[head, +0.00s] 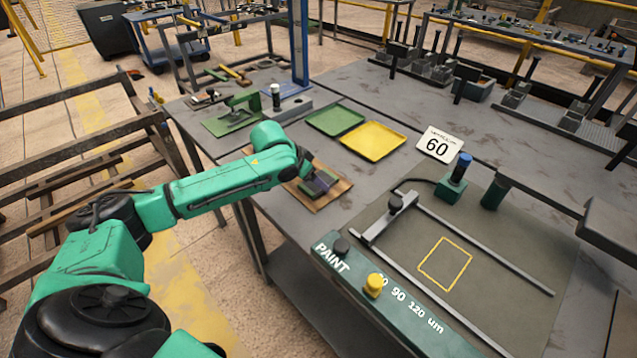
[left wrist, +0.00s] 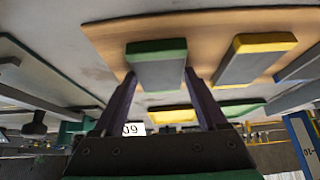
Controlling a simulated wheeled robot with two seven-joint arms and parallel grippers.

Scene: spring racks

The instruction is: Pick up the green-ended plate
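The green-ended plate (left wrist: 158,70) is a grey block with a green end, on a wooden board (left wrist: 108,40) in the left wrist view. My left gripper (left wrist: 160,74) has its two purple fingers spread, one on each side of this plate. I cannot tell whether the fingers touch it. The yellow-ended plate (left wrist: 256,62) lies beside it on the board, to the right in that view. In the head view my left gripper (head: 316,185) is low over the wooden board (head: 330,203), and hides most of the plates. My right gripper is not in view.
A green tray (head: 335,120) and a yellow tray (head: 373,141) lie behind the board, near a sign reading 60 (head: 438,145). The PAINT station (head: 400,300) with metal rails and a yellow outlined square fills the right. Bare grey tabletop lies around the board.

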